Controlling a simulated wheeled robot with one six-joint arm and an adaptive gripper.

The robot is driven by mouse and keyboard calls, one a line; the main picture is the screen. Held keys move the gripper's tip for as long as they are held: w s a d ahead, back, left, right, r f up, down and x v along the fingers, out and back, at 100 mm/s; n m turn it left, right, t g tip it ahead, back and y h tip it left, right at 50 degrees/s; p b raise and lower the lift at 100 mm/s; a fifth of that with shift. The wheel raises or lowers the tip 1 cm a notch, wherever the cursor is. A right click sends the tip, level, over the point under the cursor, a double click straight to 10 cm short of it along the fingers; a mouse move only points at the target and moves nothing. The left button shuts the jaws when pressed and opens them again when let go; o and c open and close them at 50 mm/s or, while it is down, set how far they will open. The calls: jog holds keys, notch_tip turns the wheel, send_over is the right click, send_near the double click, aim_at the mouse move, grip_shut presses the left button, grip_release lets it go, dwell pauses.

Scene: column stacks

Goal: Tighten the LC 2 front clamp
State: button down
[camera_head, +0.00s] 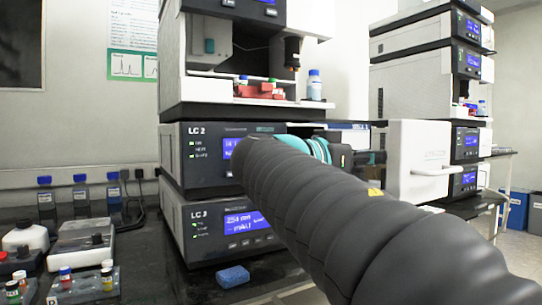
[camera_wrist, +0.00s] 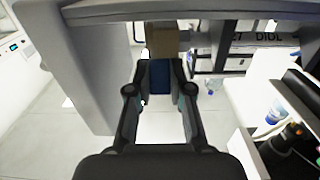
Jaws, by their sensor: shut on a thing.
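The LC 2 unit (camera_head: 207,176) is the dark module with a lit blue screen in the middle of the head view. My arm crosses in front of its right side. The front clamp cannot be made out; my arm may hide it. My gripper (camera_head: 376,156) is at the right of the LC 2 unit, close to a white open door panel (camera_head: 405,135). In the wrist view my gripper (camera_wrist: 162,72) has its two fingers a little apart, with a blue patch (camera_wrist: 160,78) showing between them. What the fingers hold is not clear.
The LC 3 unit (camera_head: 202,240) is below LC 2, with a blue block (camera_head: 232,277) on the bench before it. Blue-capped bottles (camera_head: 82,193) stand at the left. A second instrument stack (camera_head: 415,80) stands at the right. Blue bins (camera_head: 514,211) sit on the floor.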

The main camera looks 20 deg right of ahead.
jog(key=shift+r, duration=0.15)
jog(key=y+p, duration=0.1)
jog(key=d+r+y+p, duration=0.1)
jog(key=y+p, duration=0.1)
jog(key=shift+r, duration=0.1)
jog(key=y+p, duration=0.1)
jog(key=d+y+p, duration=0.1)
jog(key=y+p, duration=0.1)
jog(key=shift+r, duration=0.2)
jog(key=y, duration=0.1)
jog(key=d+y+p, duration=0.1)
jog(key=y, duration=0.2)
jog(key=shift+w+d+f+g+y, duration=0.15)
jog(key=shift+d+f+g+y, duration=0.1)
jog(key=shift+d+g+y, duration=0.1)
jog(key=shift+d+f+y, duration=0.15)
jog(key=shift+d+y, duration=0.15)
jog(key=shift+y, duration=0.75)
jog(key=shift+d+f+y, duration=0.15)
jog(key=shift+d+y, duration=0.15)
jog(key=shift+y, duration=0.7)
jog(key=shift+f, duration=0.1)
jog(key=c, duration=1)
grip_release()
jog(key=shift+c, duration=0.2)
